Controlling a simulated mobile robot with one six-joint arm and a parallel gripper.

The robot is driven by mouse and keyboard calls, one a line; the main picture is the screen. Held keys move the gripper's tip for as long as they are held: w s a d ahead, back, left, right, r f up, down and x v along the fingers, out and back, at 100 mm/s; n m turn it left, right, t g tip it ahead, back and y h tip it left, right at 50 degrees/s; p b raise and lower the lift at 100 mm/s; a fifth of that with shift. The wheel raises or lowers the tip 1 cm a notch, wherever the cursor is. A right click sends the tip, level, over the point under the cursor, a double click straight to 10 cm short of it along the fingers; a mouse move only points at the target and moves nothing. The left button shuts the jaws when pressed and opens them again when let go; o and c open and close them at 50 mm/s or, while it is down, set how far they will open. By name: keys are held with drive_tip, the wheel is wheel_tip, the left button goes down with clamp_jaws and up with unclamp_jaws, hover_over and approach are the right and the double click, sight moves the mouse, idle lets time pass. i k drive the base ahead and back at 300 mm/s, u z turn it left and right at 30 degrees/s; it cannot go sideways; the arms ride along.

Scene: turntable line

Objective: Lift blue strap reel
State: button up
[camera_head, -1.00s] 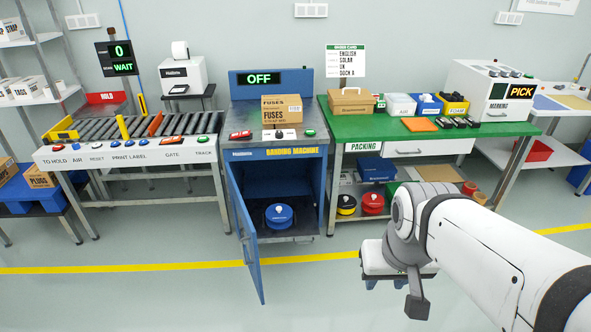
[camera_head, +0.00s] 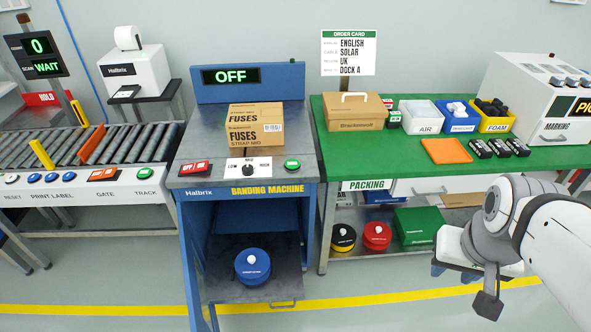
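The blue strap reel (camera_head: 253,266) is a round blue drum with a white knob on top. It sits on the tray (camera_head: 268,295) inside the open lower compartment of the banding machine (camera_head: 247,172). My gripper (camera_head: 455,275) is at the lower right, in front of the packing table and well to the right of the reel. It points away from the camera. Its fingers are mostly hidden behind its own body, so how wide they stand does not show.
A yellow-black reel (camera_head: 343,238) and a red reel (camera_head: 376,236) stand on the shelf under the green packing table (camera_head: 350,160). A fuses box (camera_head: 255,130) sits on the banding machine. The floor in front is open.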

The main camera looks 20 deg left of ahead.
sight(252, 266)
drive_tip(key=u, duration=0.55)
drive_tip(key=i, duration=1.05)
drive_tip(key=u, duration=0.75)
drive_tip(key=k, duration=0.95)
drive_tip(key=u, duration=0.2)
drive_tip(key=i, duration=0.95)
drive_tip(key=z, duration=0.1)
